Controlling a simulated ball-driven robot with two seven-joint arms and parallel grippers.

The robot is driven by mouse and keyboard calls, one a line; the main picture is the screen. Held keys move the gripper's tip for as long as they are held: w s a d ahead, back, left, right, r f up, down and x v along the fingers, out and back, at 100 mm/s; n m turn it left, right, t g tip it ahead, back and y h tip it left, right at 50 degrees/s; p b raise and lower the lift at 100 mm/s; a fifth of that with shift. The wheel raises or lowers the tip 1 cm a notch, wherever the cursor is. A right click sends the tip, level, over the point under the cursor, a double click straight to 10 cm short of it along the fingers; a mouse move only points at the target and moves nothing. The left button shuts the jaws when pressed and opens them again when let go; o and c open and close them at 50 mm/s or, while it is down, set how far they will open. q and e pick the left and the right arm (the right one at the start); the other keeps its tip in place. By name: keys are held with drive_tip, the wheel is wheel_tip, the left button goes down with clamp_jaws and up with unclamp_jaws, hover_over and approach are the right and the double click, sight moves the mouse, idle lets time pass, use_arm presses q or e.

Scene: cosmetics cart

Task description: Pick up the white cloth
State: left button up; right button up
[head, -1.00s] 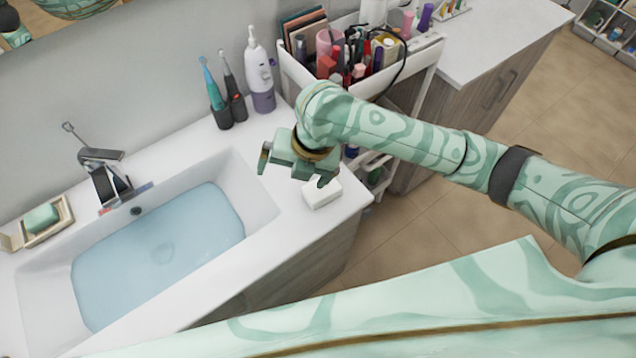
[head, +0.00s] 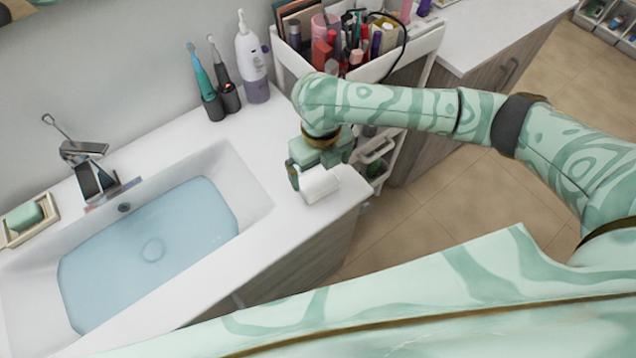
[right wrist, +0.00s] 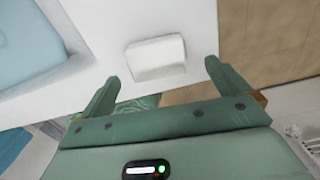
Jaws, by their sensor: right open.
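The white cloth (head: 319,184) is a small folded block near the right front corner of the white sink counter. In the right wrist view the cloth (right wrist: 156,58) lies just ahead of the fingertips, in line with the space between them. My right gripper (head: 316,178) is low at the cloth in the head view, with its body behind it. In the right wrist view my right gripper (right wrist: 160,78) is open, its two fingers wide apart and nothing between them. Contact with the cloth cannot be made out. My left gripper is not in view.
A basin (head: 150,240) with water lies left of the cloth. Two electric toothbrushes (head: 215,95) and a white and purple bottle (head: 253,60) stand behind. A cart (head: 385,65) full of cosmetics is at the back right. The counter edge drops to the floor beside the cloth.

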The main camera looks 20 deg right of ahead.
sight(319, 179)
drive_tip(key=f, duration=0.1)
drive_tip(key=f+b, duration=0.1)
drive_tip(key=f, duration=0.3)
drive_tip(key=shift+a+f+b, duration=0.1)
drive_tip(key=shift+a+b, duration=0.15)
drive_tip(key=shift+b, duration=0.15)
drive_tip(key=c, duration=1)
drive_tip(key=shift+r, duration=0.4)
wheel_tip(319, 179, up, 2)
drive_tip(key=shift+w+r+p, duration=0.1)
drive_tip(key=shift+r+p, duration=0.15)
drive_tip(key=shift+p, duration=0.5)
drive_tip(key=s+a+r+p, duration=0.5)
drive_tip(key=s+r, duration=0.5)
drive_tip(key=s, duration=0.3)
drive_tip(key=shift+a, duration=0.15)
